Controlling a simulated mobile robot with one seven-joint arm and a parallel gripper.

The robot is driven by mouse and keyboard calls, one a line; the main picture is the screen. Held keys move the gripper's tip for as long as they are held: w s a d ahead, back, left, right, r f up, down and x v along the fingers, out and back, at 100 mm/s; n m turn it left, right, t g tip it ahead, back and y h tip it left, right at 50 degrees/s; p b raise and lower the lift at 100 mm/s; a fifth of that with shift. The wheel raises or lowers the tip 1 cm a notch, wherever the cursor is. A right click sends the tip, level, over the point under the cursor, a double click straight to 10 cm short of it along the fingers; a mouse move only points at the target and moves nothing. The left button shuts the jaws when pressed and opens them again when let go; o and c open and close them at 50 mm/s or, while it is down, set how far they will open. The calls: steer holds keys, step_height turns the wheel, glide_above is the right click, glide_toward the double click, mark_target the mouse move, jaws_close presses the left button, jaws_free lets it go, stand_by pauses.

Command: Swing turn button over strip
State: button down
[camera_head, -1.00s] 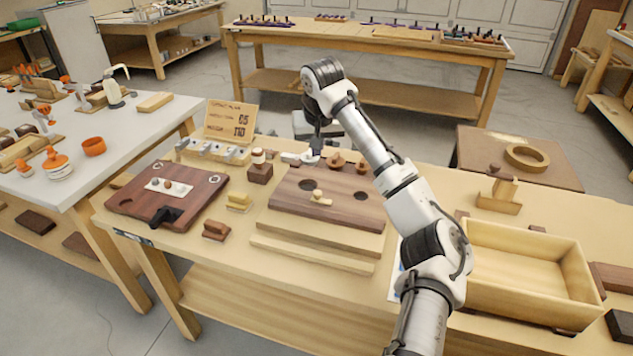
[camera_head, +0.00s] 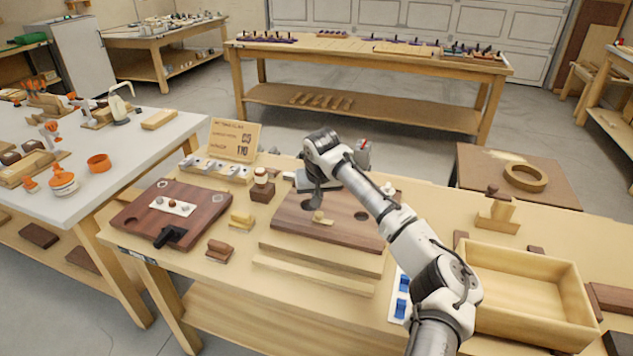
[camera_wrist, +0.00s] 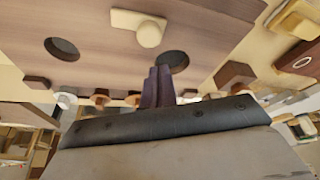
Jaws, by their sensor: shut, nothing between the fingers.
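The turn button (camera_head: 321,218) is a small pale wooden bar with a round knob. It sits on a dark brown board (camera_head: 285,222) and shows at the top of the wrist view (camera_wrist: 150,32). Pale wooden strips (camera_head: 318,268) lie along the board's front side; I cannot tell which one the task means. My gripper (camera_head: 318,203) points down over the board, just behind the button in the head view. In the wrist view its dark fingers (camera_wrist: 158,75) are together and empty, beside a round hole (camera_wrist: 172,62), apart from the button.
A yellow block (camera_head: 242,220) and a brown block (camera_head: 220,250) stand left of the board. A dark wooden panel (camera_head: 215,208) lies further left. An open wooden box (camera_head: 530,330) is at right. A lettered sign (camera_head: 236,138) stands behind.

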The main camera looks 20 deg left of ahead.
steer(key=shift+s+d+f, duration=0.1)
steer(key=shift+s+d, duration=0.1)
steer(key=shift+s, duration=0.3)
steer(key=shift+s+d+f, duration=0.1)
steer(key=shift+s+d, duration=0.1)
steer(key=shift+s, duration=0.3)
